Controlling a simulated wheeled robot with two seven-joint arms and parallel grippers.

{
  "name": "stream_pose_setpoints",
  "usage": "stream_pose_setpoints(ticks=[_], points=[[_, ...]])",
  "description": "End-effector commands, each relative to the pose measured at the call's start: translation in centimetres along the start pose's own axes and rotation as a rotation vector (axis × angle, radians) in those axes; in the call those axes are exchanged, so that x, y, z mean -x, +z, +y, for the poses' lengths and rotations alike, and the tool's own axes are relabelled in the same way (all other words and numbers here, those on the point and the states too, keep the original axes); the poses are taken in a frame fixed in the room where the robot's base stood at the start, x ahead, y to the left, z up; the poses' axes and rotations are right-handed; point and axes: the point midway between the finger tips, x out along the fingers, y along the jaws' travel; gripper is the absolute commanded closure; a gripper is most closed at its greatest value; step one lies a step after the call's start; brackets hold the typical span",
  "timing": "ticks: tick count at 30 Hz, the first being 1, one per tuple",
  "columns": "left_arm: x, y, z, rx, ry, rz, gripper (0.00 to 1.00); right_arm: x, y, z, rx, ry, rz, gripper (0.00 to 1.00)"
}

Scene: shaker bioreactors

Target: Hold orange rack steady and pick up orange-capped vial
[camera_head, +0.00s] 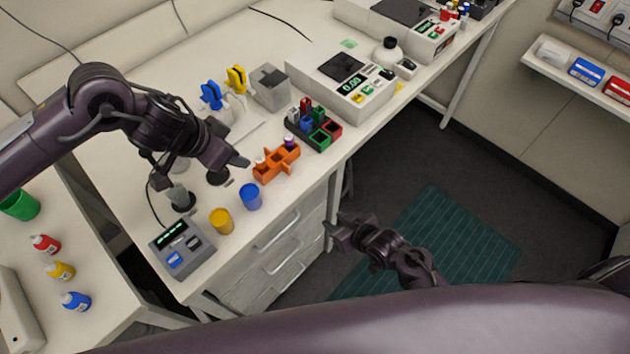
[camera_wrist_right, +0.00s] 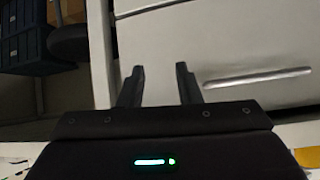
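An orange rack (camera_head: 276,166) stands near the front edge of the bench in the head view. A purple-capped vial (camera_head: 289,140) stands at its far right end. In the right wrist view, the right gripper (camera_wrist_right: 158,84) is open and empty, facing the drawers.
Blue (camera_head: 251,196) and yellow cups (camera_head: 222,221) stand at the front edge. A grey device (camera_head: 182,246) is left of them. Drawers (camera_wrist_right: 230,50) are below the bench.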

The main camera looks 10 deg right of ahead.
Motion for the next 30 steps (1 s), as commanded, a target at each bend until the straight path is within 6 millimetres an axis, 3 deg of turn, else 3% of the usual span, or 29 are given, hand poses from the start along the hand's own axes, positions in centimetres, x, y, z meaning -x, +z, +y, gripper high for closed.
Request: stream_pose_setpoints(ticks=[1, 3, 6, 10, 17, 30], points=[[0.0, 0.0, 0.0, 0.000, 0.000, 0.000, 0.64, 0.9, -2.9, -0.5, 0.024, -0.017, 0.049, 0.69], [0.0, 0.0, 0.0, 0.000, 0.000, 0.000, 0.64, 2.1, -6.3, -1.4, 0.051, -0.041, 0.108, 0.69], [0.0, 0.0, 0.0, 0.000, 0.000, 0.000, 0.64, 3.9, -10.4, -2.6, 0.089, -0.071, 0.181, 0.69], [0.0, 0.0, 0.0, 0.000, 0.000, 0.000, 0.64, 5.8, -13.9, -3.9, 0.124, -0.098, 0.245, 0.69], [0.0, 0.0, 0.0, 0.000, 0.000, 0.000, 0.64, 6.6, -16.2, -4.9, 0.145, -0.115, 0.284, 0.69], [0.0, 0.0, 0.0, 0.000, 0.000, 0.000, 0.64, 0.7, -17.8, -5.6, 0.144, -0.114, 0.283, 0.69]])
